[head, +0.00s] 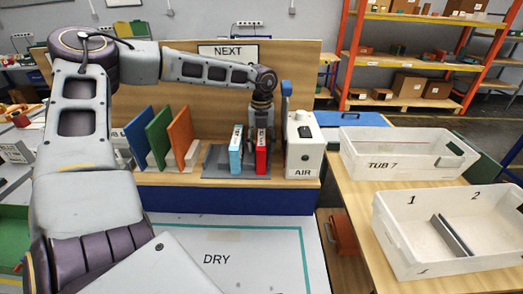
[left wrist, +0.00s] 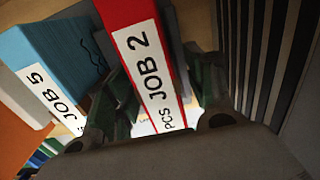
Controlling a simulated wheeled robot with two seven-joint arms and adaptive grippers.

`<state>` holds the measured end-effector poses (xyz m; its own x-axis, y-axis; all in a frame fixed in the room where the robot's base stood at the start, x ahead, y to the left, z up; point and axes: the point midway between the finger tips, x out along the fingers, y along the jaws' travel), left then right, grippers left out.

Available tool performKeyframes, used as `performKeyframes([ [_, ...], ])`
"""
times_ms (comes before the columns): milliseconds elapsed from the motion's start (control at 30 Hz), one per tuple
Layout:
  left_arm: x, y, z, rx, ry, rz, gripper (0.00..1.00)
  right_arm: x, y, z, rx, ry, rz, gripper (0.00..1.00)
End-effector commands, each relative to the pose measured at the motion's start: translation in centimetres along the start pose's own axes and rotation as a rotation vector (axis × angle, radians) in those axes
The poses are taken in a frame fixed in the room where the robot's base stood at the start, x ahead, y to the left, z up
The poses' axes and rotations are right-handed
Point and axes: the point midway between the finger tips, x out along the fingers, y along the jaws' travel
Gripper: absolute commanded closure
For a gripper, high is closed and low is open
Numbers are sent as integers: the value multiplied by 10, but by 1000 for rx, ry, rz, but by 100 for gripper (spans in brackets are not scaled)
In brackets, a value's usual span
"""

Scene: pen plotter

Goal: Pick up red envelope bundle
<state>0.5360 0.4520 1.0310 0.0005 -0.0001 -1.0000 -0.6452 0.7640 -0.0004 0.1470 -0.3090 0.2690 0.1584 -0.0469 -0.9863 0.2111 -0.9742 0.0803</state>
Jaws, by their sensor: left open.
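The red envelope bundle (head: 261,158) stands upright on the shelf, right of a light blue bundle (head: 236,157). In the left wrist view the red bundle (left wrist: 126,12) carries a white label reading "PCS JOB 2", and the blue bundle (left wrist: 55,40) reads "JOB 5". My left gripper (head: 262,128) reaches down at the red bundle. In the left wrist view my left gripper (left wrist: 160,95) is open, with one dark finger on each side of the red bundle. Whether the fingers touch it is not clear. My right gripper is not in view.
A white AIR box (head: 305,145) stands close right of the red bundle. Green (head: 158,136) and orange (head: 181,138) panels stand to the left. A white mat marked DRY (head: 215,240) lies in front.

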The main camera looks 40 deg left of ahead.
Motion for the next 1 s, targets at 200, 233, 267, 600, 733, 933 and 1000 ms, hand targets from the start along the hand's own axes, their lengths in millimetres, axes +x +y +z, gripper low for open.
performKeyframes([
  [200, 0, 0, 0, 0, 0, 0, 46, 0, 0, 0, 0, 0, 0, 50],
  [233, 0, 0, 0, 0, 0, 0, 46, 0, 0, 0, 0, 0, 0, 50],
  [267, 0, 0, 0, 0, 0, 0, 46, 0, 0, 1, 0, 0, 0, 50],
  [600, 0, 0, 0, 0, 0, 0, 86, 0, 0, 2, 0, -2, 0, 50],
  [733, -1, 0, 0, 1, -1, 0, 100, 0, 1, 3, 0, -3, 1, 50],
  [933, -1, 0, 0, 1, -1, 0, 100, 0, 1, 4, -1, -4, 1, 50],
  [1000, -2, 0, 0, 0, -1, 0, 100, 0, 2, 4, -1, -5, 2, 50],
])
